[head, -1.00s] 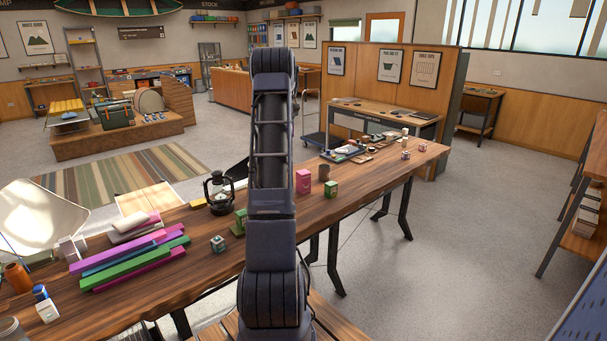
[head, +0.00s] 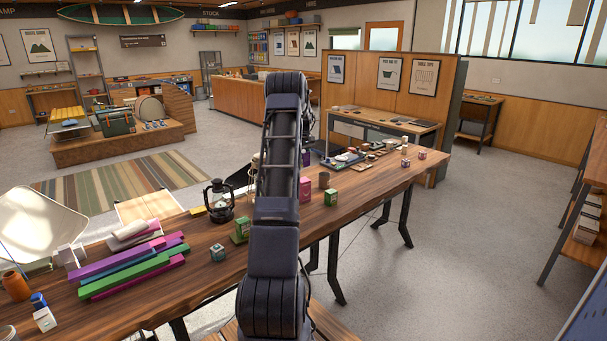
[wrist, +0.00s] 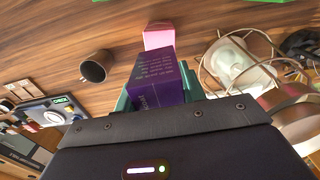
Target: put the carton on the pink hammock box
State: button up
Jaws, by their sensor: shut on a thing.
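My gripper (wrist: 158,90) is shut on a dark purple carton (wrist: 158,72) with printed text, between its teal fingers. In the head view a sliver of the carton (head: 306,158) shows right of my arm, which hides the gripper. The pink hammock box (head: 304,189) stands on the wooden table, partly behind my arm. In the wrist view the pink box (wrist: 159,36) shows just beyond the carton, which covers part of it. I cannot tell whether the two touch.
A dark mug (head: 324,180) and a green box (head: 331,198) stand close to the pink box. A lantern (head: 218,202), another green box (head: 240,229) and a small cube (head: 217,252) are to the left. Trays and small goods crowd the table's far end.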

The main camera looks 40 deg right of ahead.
jog(key=shift+f, duration=3.8)
jog(key=shift+f, duration=0.1)
jog(key=o, duration=1.1)
jog(key=shift+c, duration=0.2)
